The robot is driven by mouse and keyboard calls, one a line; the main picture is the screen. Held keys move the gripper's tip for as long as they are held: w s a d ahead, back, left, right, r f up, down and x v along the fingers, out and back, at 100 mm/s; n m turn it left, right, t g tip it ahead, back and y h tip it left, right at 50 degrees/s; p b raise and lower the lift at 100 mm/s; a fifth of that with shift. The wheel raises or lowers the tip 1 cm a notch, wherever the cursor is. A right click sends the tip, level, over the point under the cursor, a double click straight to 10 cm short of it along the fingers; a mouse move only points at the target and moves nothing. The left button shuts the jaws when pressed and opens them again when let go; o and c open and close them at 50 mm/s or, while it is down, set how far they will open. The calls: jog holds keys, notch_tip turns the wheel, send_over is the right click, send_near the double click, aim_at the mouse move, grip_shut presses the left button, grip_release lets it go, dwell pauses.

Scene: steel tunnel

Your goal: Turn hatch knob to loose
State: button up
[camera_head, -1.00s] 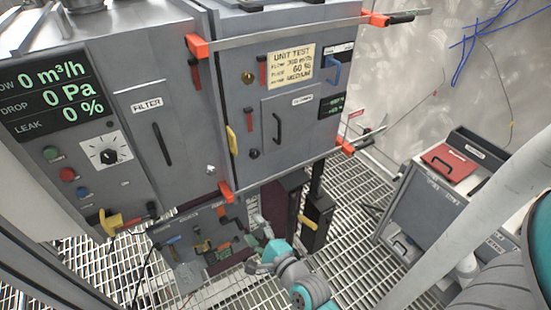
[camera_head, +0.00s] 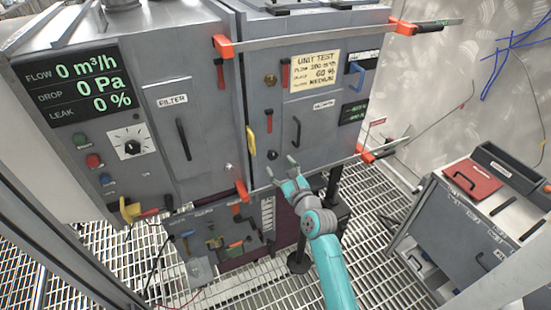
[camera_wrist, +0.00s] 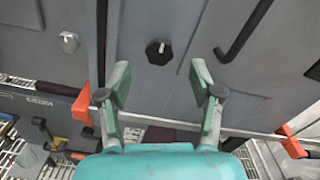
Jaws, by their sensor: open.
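The hatch knob (camera_head: 272,155) is a small black round knob low on the grey hatch door (camera_head: 312,95). In the wrist view the knob (camera_wrist: 158,51) has a white mark near its top and sits ahead of the gap between my fingers. My gripper (camera_head: 280,166) is open and empty, just below the knob in the head view. In the wrist view my gripper (camera_wrist: 159,76) has its teal fingers spread to either side, with the knob beyond the tips. I see no contact with the knob.
A black door handle (camera_head: 296,132) is right of the knob, and a yellow handle (camera_head: 250,140) is at its upper left. Orange clamps (camera_head: 242,190) stick out at the hatch corners. A silver knob (camera_wrist: 68,41) is on the neighbouring filter door. A cart (camera_head: 440,225) stands at right.

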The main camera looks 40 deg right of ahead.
aim_at(273, 156)
jog(key=shift+x, duration=2.55)
jog(key=shift+c, duration=0.2)
jog(key=c, duration=1.1)
